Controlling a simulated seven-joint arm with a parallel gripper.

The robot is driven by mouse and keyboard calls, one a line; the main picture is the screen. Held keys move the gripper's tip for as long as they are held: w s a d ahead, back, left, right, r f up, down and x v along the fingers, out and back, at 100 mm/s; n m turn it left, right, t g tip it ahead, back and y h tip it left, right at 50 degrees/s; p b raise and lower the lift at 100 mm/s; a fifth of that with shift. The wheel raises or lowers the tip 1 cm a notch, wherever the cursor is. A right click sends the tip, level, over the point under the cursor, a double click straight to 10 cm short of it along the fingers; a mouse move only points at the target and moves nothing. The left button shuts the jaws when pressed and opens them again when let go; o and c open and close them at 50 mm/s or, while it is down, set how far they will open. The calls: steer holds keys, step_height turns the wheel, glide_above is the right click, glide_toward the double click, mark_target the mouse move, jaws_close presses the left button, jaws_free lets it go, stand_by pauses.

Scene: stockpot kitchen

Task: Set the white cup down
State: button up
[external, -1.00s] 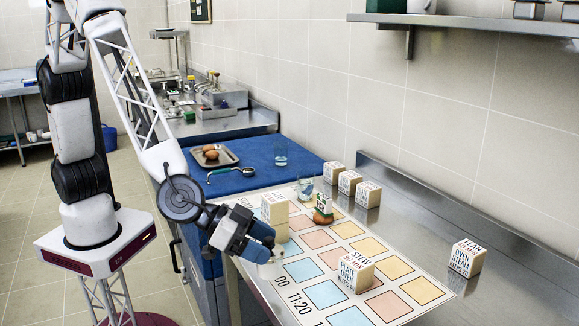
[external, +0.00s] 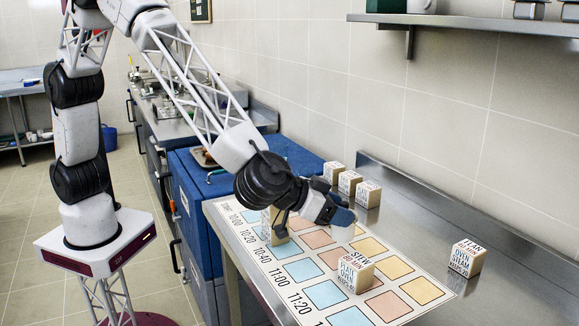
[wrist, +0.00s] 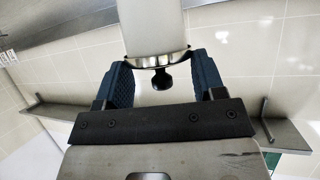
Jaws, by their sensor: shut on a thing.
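My gripper (external: 340,214) is above the middle of the printed chart on the steel table, reaching toward the wall. In the wrist view its two blue fingers (wrist: 160,66) are closed on the sides of a white rounded thing (wrist: 152,25), which I take for the white cup. A shiny metal band and a dark knob show at its near end.
The chart (external: 306,270) has blue, pink and yellow squares. Several blocks (external: 350,183) stand by the wall, one block (external: 467,258) at right. Bare steel (external: 425,222) lies between.

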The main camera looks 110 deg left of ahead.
steer(key=w+a+r+n+g+y, duration=0.1)
steer(key=w+a+n+y, duration=0.1)
steer(key=w+a, duration=0.4)
steer(key=shift+a+r+g, duration=0.35)
steer(key=shift+a+g, duration=0.05)
steer(key=shift+a, duration=0.85)
steer(key=shift+f, duration=0.1)
step_height(320, 180, down, 6)
steer(key=shift+f, duration=1.9)
steer(key=shift+f, duration=0.2)
steer(key=o, duration=1.6)
